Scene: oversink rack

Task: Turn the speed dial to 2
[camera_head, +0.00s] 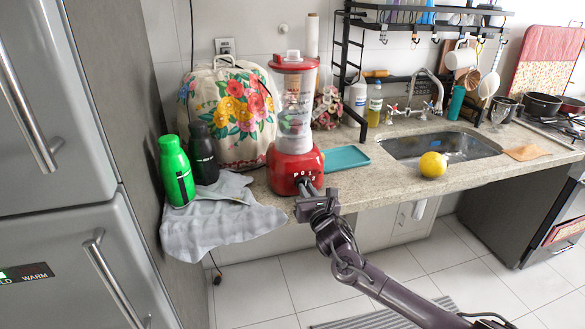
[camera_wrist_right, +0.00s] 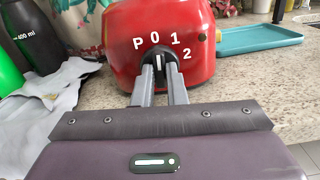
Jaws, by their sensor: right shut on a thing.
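The red blender (camera_head: 293,172) stands upright on the counter with its clear jar on top. Its black speed dial (camera_wrist_right: 149,65) is on the front of the red base, which fills the upper middle of the right wrist view (camera_wrist_right: 121,22). The marks P, 0, 1 and 2 arc around the dial. The dial's white line stands nearly upright, close below the 0. My right gripper (camera_wrist_right: 161,90) is shut on the dial, with one finger on each side of it. In the head view my right gripper (camera_head: 306,188) reaches the blender's front from below. My left gripper is out of view.
A green bottle (camera_head: 176,172), a black bottle (camera_head: 203,155) and a grey cloth (camera_head: 220,212) lie left of the blender. A teal tray (camera_head: 346,158) is right of it. A yellow fruit (camera_head: 433,164) sits by the sink (camera_head: 470,146).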

